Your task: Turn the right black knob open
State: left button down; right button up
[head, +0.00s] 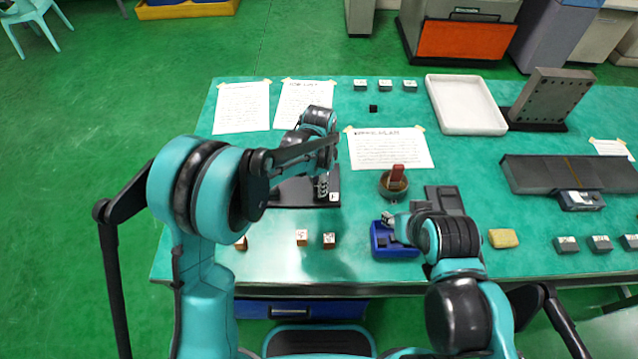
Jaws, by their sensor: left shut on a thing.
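A dark flat fixture (292,192) lies on the green table, left of the middle, with a small white tag at its right end. My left gripper (322,188) points down at the right end of this fixture. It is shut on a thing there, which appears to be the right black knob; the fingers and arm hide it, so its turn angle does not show. The rest of the fixture is partly behind my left arm. My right gripper (388,220) is over a blue open box (402,251); its fingers are too small to read.
Small labelled blocks (302,237) lie near the front edge. A yellow sponge (503,238), a white tray (466,104) and a dark rail (570,174) are to the right. Paper sheets lie behind.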

pick_arm(q)
jog(key=n, duration=0.5)
jog(key=shift+n, duration=0.3)
jog(key=n, duration=1.3)
jog(key=shift+n, duration=0.3)
jog(key=c, duration=1.2)
grip_release()
jog(key=shift+o, duration=0.2)
